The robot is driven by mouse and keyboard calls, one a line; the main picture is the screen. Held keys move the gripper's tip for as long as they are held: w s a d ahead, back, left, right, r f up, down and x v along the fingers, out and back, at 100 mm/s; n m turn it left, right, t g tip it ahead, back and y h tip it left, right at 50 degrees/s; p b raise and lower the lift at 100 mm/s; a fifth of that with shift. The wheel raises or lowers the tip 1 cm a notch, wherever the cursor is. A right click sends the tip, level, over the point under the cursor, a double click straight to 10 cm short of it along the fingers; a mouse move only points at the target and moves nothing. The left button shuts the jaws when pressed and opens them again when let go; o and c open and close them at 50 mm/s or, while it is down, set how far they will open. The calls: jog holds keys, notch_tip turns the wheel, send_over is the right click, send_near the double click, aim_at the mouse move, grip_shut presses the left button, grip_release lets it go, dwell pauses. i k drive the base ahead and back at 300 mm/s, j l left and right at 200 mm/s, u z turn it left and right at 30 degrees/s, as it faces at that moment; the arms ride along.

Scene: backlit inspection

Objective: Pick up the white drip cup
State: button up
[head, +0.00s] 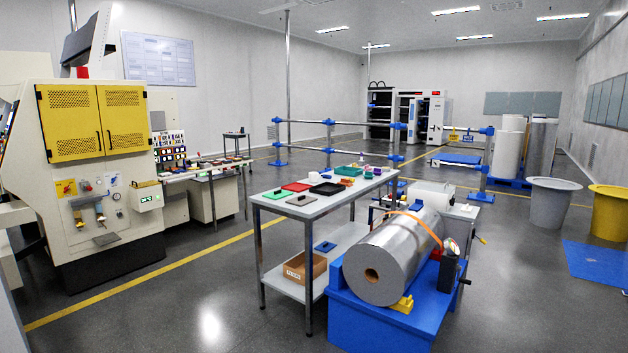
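I cannot pick out the white drip cup with certainty at this distance. My gripper is not in view.
The table also holds a red tray (296,187), a black tray (327,189) and a green tray (348,171); a cardboard box (305,267) is on its lower shelf. A large silver roll (385,262) on a blue stand (375,325) blocks the table's front right. Floor at front left is clear.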

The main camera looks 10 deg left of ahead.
aim_at(313, 177)
jog(key=i+j, duration=0.1)
jog(key=i, duration=0.3)
jog(key=i+j, duration=0.1)
jog(key=i, duration=0.3)
jog(key=i+u, duration=0.15)
jog(key=i, duration=0.45)
jog(key=i+l+u, duration=0.2)
jog(key=i, duration=0.35)
jog(key=i+l+u, duration=0.15)
jog(key=i, duration=0.45)
jog(key=i+j+u, duration=0.25)
jog(key=i+u, duration=0.2)
jog(key=i, duration=0.15)
jog(key=i+j+u, duration=0.1)
jog(key=i+u, duration=0.4)
jog(key=i+l+u, duration=0.25)
jog(key=i+u, duration=0.2)
jog(key=i, duration=1.2)
jog(key=i+j, duration=0.15)
jog(key=i, duration=0.75)
jog(key=i+l+z, duration=0.15)
jog(key=i+z, duration=0.3)
jog(key=i, duration=0.2)
jog(key=i+z, duration=0.5)
jog(key=i+j+z, duration=0.45)
jog(key=i, duration=0.25)
